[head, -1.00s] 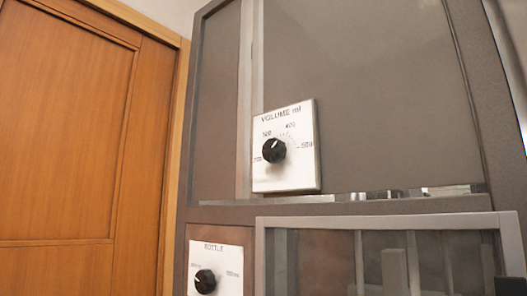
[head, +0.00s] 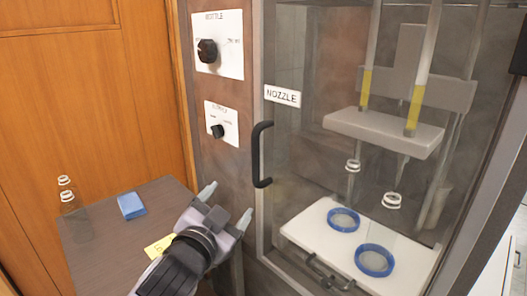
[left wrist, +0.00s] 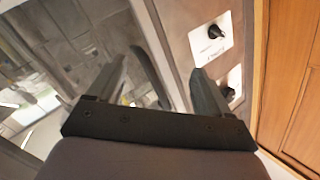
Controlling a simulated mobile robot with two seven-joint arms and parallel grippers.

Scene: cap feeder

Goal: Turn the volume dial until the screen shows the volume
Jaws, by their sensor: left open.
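The volume dial, a black knob on a white plate marked VOLUME ml in the earlier head view, is out of the head view now. I see no screen. My left gripper (head: 227,204) is open and empty, in front of the cabinet, below the dial plates and left of the door handle. Its two fingers also show apart in the left wrist view (left wrist: 162,72). The BOTTLE dial (head: 207,51) is a black knob on a white plate. A smaller dial (head: 218,131) sits below it, its label blurred. My right gripper is not in view.
A glass door marked NOZZLE (head: 283,95) has a black handle (head: 262,155). Behind it are nozzles (head: 413,110) and two blue rings (head: 344,219). A side table (head: 150,205) carries clear bottles (head: 69,205), a blue block (head: 131,205) and a yellow note (head: 160,245).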

